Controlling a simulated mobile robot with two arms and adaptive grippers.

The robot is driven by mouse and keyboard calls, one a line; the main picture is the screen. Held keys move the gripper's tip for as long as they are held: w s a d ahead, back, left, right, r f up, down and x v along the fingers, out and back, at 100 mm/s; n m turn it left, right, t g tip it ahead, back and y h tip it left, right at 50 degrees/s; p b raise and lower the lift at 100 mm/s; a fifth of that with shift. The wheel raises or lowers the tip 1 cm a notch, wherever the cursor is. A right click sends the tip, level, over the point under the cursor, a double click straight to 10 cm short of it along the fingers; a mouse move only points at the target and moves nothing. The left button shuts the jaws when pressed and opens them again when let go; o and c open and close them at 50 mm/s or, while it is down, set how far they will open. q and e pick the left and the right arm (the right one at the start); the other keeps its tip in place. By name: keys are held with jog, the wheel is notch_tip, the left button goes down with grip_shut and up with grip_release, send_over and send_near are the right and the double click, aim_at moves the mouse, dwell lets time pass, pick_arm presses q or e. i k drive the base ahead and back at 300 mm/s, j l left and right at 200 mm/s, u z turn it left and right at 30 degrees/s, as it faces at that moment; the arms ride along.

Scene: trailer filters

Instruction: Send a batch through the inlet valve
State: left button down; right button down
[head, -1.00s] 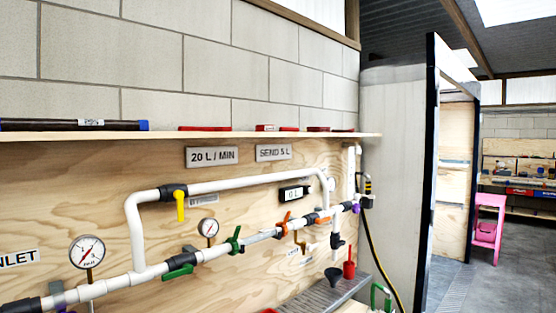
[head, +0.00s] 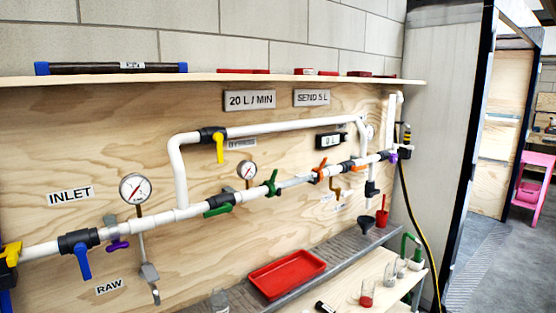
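The inlet pipe run crosses the plywood board, with an "INLET" label (head: 71,194) at the left. Below it is a valve with a blue handle (head: 83,262) hanging down across the pipe. A yellow-handled valve (head: 10,255) is at the far left edge, partly cut off. A small purple handle (head: 117,245) sits beside the blue valve. A sign reading "SEND 5 L" (head: 311,97) and one reading "20 L / MIN" (head: 249,100) hang above. A small display (head: 331,140) reads "0 L". Neither gripper is in view.
A bypass pipe with a yellow handle (head: 219,147) loops above the main line, which carries green handles (head: 272,183) and an orange handle (head: 319,170). Open floor and a pink stool (head: 532,182) lie at right.

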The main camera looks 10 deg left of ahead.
aim_at(81, 249)
jog(key=u, duration=1.4)
